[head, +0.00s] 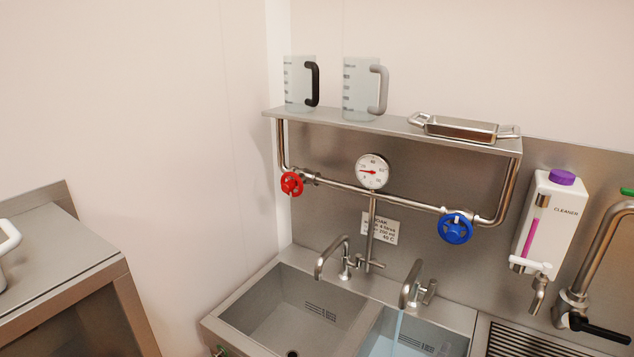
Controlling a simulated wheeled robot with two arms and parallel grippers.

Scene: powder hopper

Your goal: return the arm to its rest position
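Neither of my arms nor grippers shows in the head view, so I cannot see their pose or whether they hold anything. The view looks onto a wash station with a left sink basin (290,312) and a right sink basin (420,340). The left basin looks empty. The right basin holds bluish water, and a stream runs into it from the right tap (411,285). The left tap (330,256) shows no flow.
A shelf (390,127) carries a black-handled jug (298,85), a grey-handled jug (360,90) and a metal tray (462,129). Below are a red valve (291,184), gauge (372,171) and blue valve (455,228). A cleaner dispenser (548,220) hangs right. A steel counter (60,250) stands left.

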